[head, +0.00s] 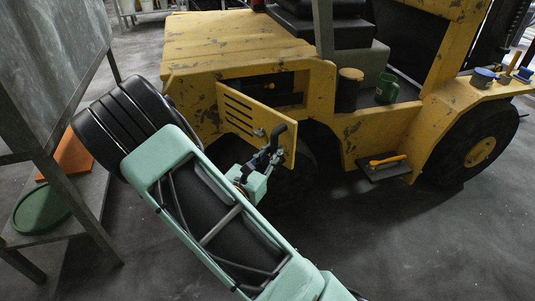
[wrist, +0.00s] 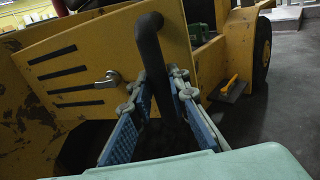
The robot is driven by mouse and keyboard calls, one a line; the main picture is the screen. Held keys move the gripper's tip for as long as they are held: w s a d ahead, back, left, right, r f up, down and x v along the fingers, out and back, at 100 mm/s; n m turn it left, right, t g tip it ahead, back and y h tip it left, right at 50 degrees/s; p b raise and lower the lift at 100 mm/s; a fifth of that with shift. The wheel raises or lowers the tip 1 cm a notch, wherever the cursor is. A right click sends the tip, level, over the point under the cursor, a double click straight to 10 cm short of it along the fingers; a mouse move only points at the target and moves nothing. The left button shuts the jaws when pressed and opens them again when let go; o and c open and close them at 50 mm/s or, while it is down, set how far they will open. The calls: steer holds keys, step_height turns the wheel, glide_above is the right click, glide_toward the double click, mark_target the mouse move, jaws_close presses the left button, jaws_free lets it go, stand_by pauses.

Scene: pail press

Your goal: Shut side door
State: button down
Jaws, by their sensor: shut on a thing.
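The side door (head: 240,114) is a yellow slotted panel on the yellow vehicle. It stands swung out, with the dark opening (head: 275,92) showing behind it. A small metal latch (head: 258,132) sits on its face, and a black bent handle (head: 279,133) is near its right edge. My gripper (head: 265,160) is at this handle. In the wrist view, the door (wrist: 75,65) fills the left side and the handle (wrist: 149,45) runs down between the two blue-padded fingers of my gripper (wrist: 158,88), which is shut on it. The handle's lower end is hidden in shadow.
A green mug (head: 387,88) stands on the vehicle's ledge. A step (head: 384,170) with a yellow-handled tool (head: 387,160) juts out to the right. A grey metal stand (head: 70,195) is at the left. The floor (head: 430,240) at lower right is clear.

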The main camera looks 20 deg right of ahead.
steer(key=shift+s+d, duration=0.15)
steer(key=shift+d, duration=0.1)
steer(key=shift+w+d, duration=0.6)
steer(key=shift+d, duration=0.6)
steer(key=shift+w+d, duration=0.65)
steer(key=shift+d, duration=0.55)
steer(key=shift+w+d, duration=0.6)
steer(key=shift+d, duration=0.6)
steer(key=x, duration=0.8)
steer(key=shift+d+b, duration=0.25)
steer(key=shift+b, duration=0.2)
steer(key=shift+s+f, duration=0.1)
steer(key=w+a+b+x, duration=0.1)
steer(key=x, duration=0.7)
steer(key=shift+w, duration=0.2)
steer(key=c, duration=1.8)
jaws_free()
steer(key=shift+a, duration=0.1)
steer(key=shift+o, duration=0.2)
steer(key=shift+a, duration=0.1)
